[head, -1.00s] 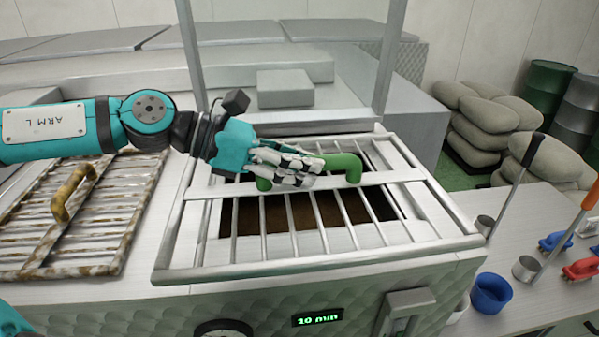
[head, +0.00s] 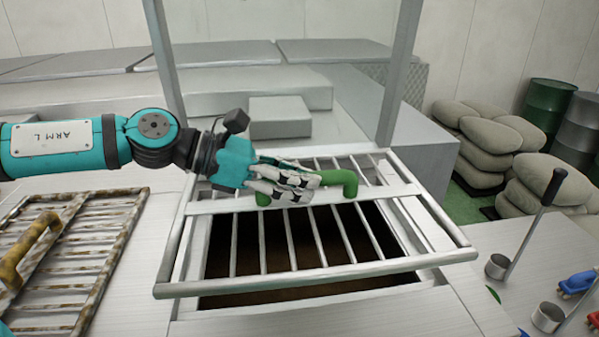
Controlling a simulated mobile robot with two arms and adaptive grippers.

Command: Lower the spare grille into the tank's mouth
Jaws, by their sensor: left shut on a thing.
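The spare grille (head: 385,194) is a pale metal frame with several bars and a bent green handle (head: 342,186). My left gripper (head: 300,188) is shut on the handle, its checkered fingers covering the handle's middle. The grille hangs over the tank's mouth (head: 276,240), a dark rectangular opening with brown contents inside. The grille looks raised above the rim, and its near rail crosses over the front of the opening. Its far side is partly hidden by my gripper. My right gripper is not in view.
A rusty grille with a worn yellow handle (head: 28,248) lies on the left top. Sacks (head: 475,145) and drums (head: 550,105) are farther back.

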